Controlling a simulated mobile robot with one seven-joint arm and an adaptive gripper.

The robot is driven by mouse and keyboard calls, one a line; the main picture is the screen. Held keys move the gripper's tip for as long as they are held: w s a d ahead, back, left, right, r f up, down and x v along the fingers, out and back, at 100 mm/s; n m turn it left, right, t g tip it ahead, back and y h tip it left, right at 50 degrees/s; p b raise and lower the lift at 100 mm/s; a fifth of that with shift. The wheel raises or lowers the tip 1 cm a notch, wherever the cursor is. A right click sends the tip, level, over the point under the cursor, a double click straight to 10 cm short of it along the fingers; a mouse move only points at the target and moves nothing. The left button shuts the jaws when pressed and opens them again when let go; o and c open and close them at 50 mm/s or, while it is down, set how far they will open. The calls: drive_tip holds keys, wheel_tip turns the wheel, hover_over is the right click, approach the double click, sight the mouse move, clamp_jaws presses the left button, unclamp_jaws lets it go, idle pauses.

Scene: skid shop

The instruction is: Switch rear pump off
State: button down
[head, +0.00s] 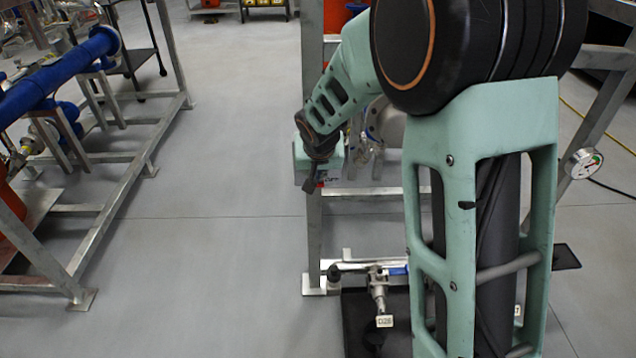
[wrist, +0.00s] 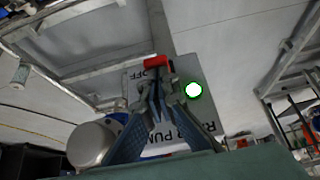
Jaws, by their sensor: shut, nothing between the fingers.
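The rear pump switch panel is a grey plate (wrist: 200,112) in the wrist view, with "OFF" at its upper part and partly hidden lettering reading "PUM". A red switch handle (wrist: 157,62) shows right at my fingertips. A round lamp (wrist: 193,90) beside it glows white with a green rim. My gripper (wrist: 158,88) is shut and empty, its tips overlapping the red handle in the picture; I cannot tell whether they touch.
A steel post (head: 314,235) stands right by my gripper. A valve with a blue handle (head: 380,275) and a tag sits low beside it. A skid frame with blue pipe (head: 60,75) is at left. The floor (head: 220,230) between is clear.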

drive_tip(key=f+b, duration=0.1)
drive_tip(key=s+b, duration=0.1)
drive_tip(key=shift+f+b, duration=0.3)
drive_tip(key=shift+f, duration=0.05)
drive_tip(key=shift+r+p, duration=0.5)
drive_tip(key=shift+r, duration=0.25)
